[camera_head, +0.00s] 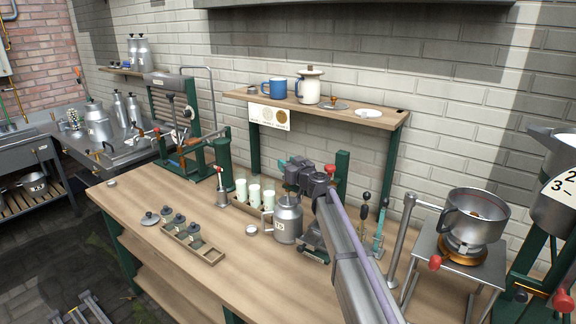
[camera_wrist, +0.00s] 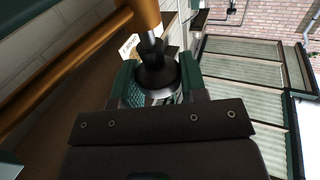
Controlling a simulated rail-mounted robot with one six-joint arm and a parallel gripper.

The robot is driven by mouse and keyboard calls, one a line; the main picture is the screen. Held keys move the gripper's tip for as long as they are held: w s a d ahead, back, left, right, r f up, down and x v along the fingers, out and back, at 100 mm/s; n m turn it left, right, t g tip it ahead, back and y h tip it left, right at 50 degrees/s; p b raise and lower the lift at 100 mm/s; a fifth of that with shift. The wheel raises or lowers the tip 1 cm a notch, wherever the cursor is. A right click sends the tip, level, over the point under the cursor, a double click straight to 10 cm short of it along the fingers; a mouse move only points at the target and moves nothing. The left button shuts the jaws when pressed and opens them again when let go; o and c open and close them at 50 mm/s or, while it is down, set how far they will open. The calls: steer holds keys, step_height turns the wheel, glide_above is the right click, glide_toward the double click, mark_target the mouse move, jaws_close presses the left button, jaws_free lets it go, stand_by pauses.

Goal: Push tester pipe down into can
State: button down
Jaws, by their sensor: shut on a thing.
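A metal milk can (camera_head: 286,222) with a number plate stands on the wooden bench. My gripper (camera_head: 292,174) is right over its mouth in the head view. In the wrist view my gripper (camera_wrist: 158,82) is shut on a dark, cone-shaped knob (camera_wrist: 155,72), with a finger on each side. The knob seems to be the top of the tester pipe. A short metal rod shows just beyond it.
A tray (camera_head: 262,211) with several pale glasses stands left of the can. A wooden rack (camera_head: 212,256) with dark lidded pots lies in front left. A raised shelf (camera_head: 367,118) with a mug and pot is behind. A burner with a pan (camera_head: 474,216) is at right.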

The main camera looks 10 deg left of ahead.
steer(key=shift+s+f, duration=0.1)
steer(key=c, duration=0.7)
jaws_free()
steer(key=v, duration=1)
steer(key=shift+s+d, duration=0.3)
